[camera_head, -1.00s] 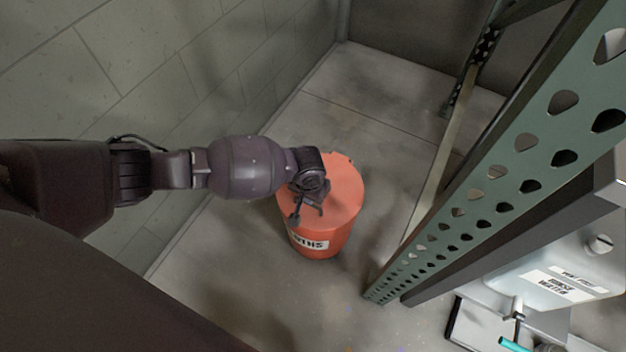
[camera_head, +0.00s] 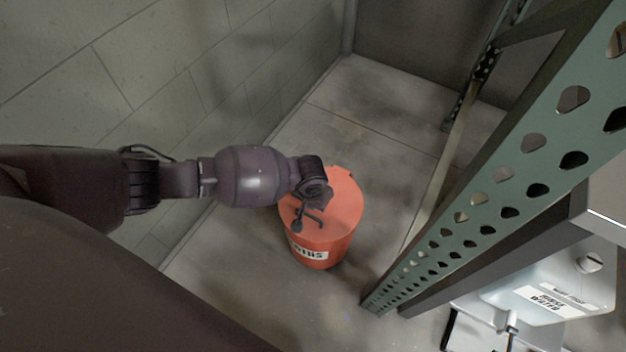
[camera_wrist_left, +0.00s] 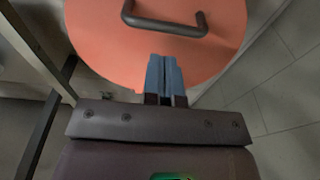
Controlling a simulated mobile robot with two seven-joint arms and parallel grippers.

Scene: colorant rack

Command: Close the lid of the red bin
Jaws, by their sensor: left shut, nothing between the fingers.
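The red bin (camera_head: 330,248) stands on the floor by the wall, with a white lettered label on its front. Its round red lid (camera_head: 340,205) lies flat across the top, and no opening shows. The lid (camera_wrist_left: 90,35) fills the upper part of the left wrist view, with a dark bar handle (camera_wrist_left: 165,24) on it. My left gripper (camera_wrist_left: 164,62) is shut and empty, its blue fingers together over the lid near the handle. Whether they touch the lid I cannot tell. In the head view my left wrist hides part of the lid. My right gripper is not in view.
A green perforated rack post (camera_head: 480,210) rises to the right of the bin. A shelf with a pale labelled container (camera_head: 560,290) is at lower right. A block wall (camera_head: 150,80) is on the left. Bare floor (camera_head: 375,120) lies behind the bin.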

